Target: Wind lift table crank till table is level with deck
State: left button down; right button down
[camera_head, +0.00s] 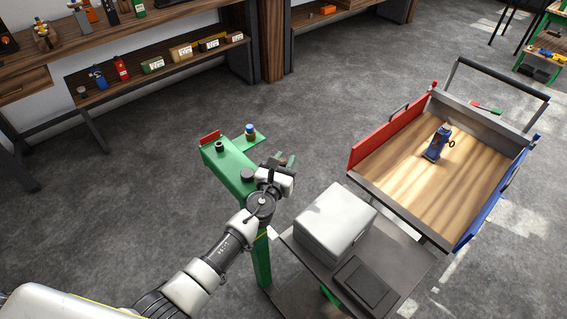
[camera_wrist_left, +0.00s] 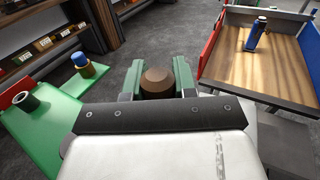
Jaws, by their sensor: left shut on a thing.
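My left gripper (camera_head: 284,162) is at the end of the green crank post (camera_head: 228,168). In the left wrist view its green fingers (camera_wrist_left: 157,80) are shut on a brown crank knob (camera_wrist_left: 156,77); in the head view the knob is mostly hidden by the gripper. The dark grey lift table (camera_head: 407,268) stands to the right, carrying a white box (camera_head: 335,222) and a black pad (camera_head: 366,284). The wooden deck (camera_head: 410,190) of a cart lies beyond it, close to its far edge. I cannot tell their exact height difference. My right gripper is not in view.
A blue bottle-like jack (camera_head: 438,143) stands on the deck, between a red side panel (camera_head: 385,136) and a blue one (camera_head: 490,205). A blue-capped item (camera_head: 250,131) sits on the green side plate. Shelves (camera_head: 165,70) line the back left. Grey floor between is clear.

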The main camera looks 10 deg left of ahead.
pick_arm(q)
jog(key=shift+w+a+r+n+y, duration=0.1)
jog(key=shift+w+a+n+y, duration=0.05)
jog(key=shift+w+y, duration=0.25)
jog(key=shift+w+a+r+n+y, duration=0.15)
jog(key=shift+w+y, duration=0.15)
jog(key=shift+w, duration=0.2)
jog(key=shift+w+a+f, duration=0.1)
jog(key=shift+w+f, duration=0.05)
jog(key=c, duration=0.9)
grip_release()
jog(key=shift+a, duration=0.1)
jog(key=shift+f, duration=0.1)
